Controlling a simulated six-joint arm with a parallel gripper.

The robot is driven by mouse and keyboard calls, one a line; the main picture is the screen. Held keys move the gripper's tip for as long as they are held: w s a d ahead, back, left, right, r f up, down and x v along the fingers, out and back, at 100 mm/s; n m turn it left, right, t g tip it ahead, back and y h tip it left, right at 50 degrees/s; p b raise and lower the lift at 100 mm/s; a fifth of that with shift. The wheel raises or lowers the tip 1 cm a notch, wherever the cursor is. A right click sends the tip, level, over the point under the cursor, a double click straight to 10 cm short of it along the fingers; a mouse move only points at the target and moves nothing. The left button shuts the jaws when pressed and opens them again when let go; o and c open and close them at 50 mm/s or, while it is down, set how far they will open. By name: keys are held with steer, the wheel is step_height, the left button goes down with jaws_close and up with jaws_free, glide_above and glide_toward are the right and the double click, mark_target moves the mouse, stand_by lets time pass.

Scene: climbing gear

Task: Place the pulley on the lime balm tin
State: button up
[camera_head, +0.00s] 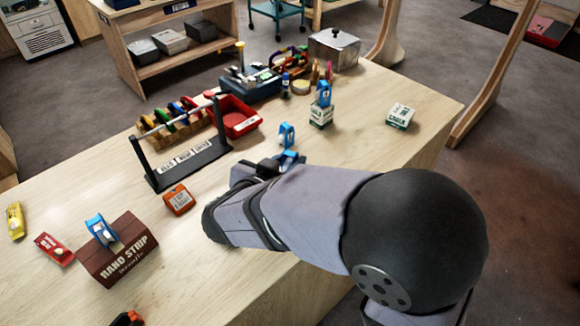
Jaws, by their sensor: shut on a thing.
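My gripper (280,163) is low over the middle of the table, partly hidden by my own arm. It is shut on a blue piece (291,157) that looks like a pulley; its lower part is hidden. A similar blue pulley (287,134) stands upright just behind it; I cannot tell whether they touch. Another blue pulley (324,93) is on top of a green and white chalk box (321,116). One more blue device (102,231) lies on the brown box (122,257) at front left. I cannot make out a lime balm tin; my arm covers part of the table.
An orange box (179,199) lies in front of the rack. A second chalk box (400,116) is at right, with bare wood around it.

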steer(key=shift+f, duration=0.85)
steer(key=shift+f, duration=0.2)
steer(key=o, duration=1.1)
steer(key=shift+r, duration=0.1)
steer(key=shift+r, duration=0.15)
steer(key=v, duration=1.2)
steer(key=shift+a, duration=0.1)
